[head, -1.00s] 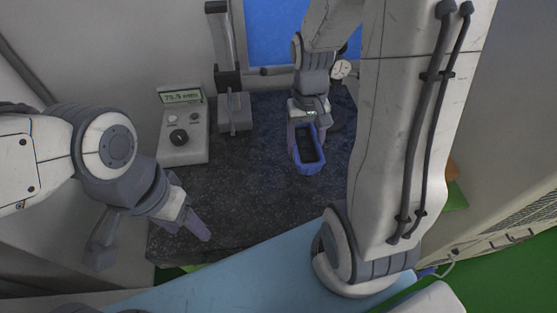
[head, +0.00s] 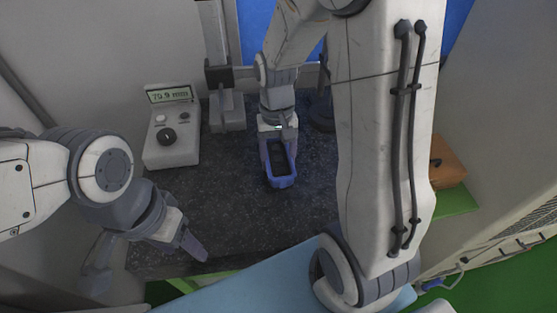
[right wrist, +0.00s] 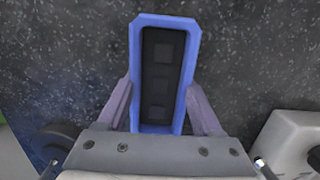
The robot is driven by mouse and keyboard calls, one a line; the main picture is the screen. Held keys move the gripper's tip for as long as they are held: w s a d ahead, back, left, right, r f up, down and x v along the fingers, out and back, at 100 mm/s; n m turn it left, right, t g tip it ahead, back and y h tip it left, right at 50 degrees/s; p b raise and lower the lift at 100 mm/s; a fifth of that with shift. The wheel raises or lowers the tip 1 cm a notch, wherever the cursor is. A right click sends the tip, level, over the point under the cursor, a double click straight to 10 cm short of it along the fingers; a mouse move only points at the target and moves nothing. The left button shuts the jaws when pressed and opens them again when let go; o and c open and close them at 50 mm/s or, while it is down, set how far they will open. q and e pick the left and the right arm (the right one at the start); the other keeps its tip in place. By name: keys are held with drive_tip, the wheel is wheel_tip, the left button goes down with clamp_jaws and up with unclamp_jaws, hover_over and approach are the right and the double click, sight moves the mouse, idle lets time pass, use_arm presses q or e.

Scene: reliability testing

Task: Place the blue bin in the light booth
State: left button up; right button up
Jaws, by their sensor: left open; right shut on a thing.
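The blue bin (head: 281,181) is a small open box with a dark inside, over the dark speckled worktop in the head view. It also shows upright in the picture of the right wrist view (right wrist: 189,60), between the two fingers. My right gripper (head: 279,150) is shut on the bin near its back end. I cannot tell whether the bin touches the worktop. My left gripper (head: 150,262) is open and empty at the front left, by the worktop's near edge. I cannot make out the light booth for certain.
A grey gauge box (head: 171,135) with a lit display stands at the back left of the worktop (head: 220,215). A grey stand (head: 228,108) is beside it. An orange-brown box (head: 447,165) lies at the right. The worktop's middle is clear.

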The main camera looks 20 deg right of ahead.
drive_tip(key=shift+f, duration=0.2)
drive_tip(key=o, duration=1.4)
drive_tip(key=shift+o, duration=0.2)
drive_tip(key=shift+r, duration=0.15)
